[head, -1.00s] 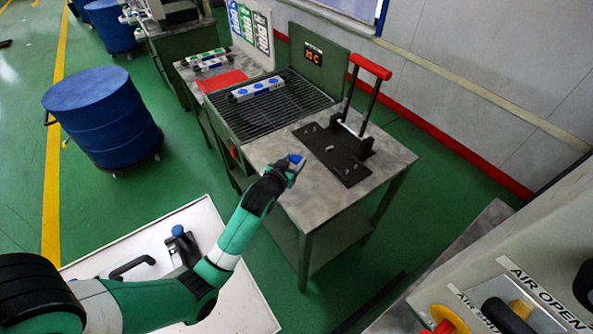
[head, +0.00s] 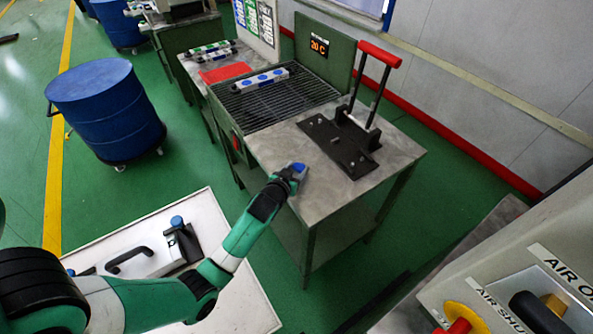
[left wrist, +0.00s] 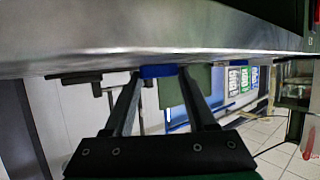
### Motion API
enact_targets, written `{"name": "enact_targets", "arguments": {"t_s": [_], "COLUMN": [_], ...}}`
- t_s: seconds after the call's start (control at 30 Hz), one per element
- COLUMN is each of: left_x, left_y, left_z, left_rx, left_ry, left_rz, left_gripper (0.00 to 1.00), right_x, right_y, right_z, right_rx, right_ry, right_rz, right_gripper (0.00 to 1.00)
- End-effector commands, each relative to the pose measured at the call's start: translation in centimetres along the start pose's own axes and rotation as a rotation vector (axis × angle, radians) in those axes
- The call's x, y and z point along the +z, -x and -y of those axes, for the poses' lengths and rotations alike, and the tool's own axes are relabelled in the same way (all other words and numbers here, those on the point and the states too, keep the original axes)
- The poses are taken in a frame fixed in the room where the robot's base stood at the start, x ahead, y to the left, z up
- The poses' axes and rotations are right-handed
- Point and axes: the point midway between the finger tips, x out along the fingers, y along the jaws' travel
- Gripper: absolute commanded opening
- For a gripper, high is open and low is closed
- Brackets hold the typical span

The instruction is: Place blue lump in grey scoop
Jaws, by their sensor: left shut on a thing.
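My left gripper (head: 292,173) is shut on a small blue lump (head: 299,167), by the front left edge of the metal-topped table. In the left wrist view the blue lump (left wrist: 158,71) sits between the two fingertips, close to a grey metal surface. I cannot tell whether the lump touches that surface. No grey scoop can be made out for certain. A dark grey piece (head: 187,243) with a blue knob lies on the white surface at lower left; I cannot tell whether it is the scoop. My right gripper is not in view.
The metal-topped table (head: 283,150) carries a black press (head: 345,149) with a red handle. Behind is a grille (head: 260,104) with a white mould holding blue pieces (head: 260,81). A blue drum (head: 107,112) stands left. A control panel (head: 510,285) is at lower right.

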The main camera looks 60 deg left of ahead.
Motion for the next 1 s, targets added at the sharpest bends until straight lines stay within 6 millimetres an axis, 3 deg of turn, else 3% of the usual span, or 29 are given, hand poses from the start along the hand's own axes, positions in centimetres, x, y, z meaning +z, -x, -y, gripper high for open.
{"name": "enact_targets", "arguments": {"t_s": [0.17,0.2,0.37,0.73,0.87,1.0], "left_x": [0.3,0.3,0.2,-0.3,-0.4,-0.4], "left_y": [-0.1,-0.1,-0.1,0.3,2.6,6.1], "left_z": [0.0,0.0,0.0,0.0,-0.1,0.0], "left_rx": [0.000,0.000,0.000,0.001,0.002,0.002], "left_ry": [0.000,0.000,0.000,0.000,-0.001,-0.002], "left_rz": [0.000,0.000,0.000,0.000,0.000,0.001], "left_gripper": [0.05,0.58,0.87,0.87,0.87,0.87], "right_x": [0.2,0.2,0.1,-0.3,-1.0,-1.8], "right_y": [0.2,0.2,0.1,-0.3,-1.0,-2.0], "right_z": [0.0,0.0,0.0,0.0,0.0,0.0], "right_rx": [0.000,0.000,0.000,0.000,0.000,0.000], "right_ry": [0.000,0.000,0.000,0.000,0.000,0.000], "right_rz": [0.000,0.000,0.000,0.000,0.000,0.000], "right_gripper": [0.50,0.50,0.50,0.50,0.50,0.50]}}
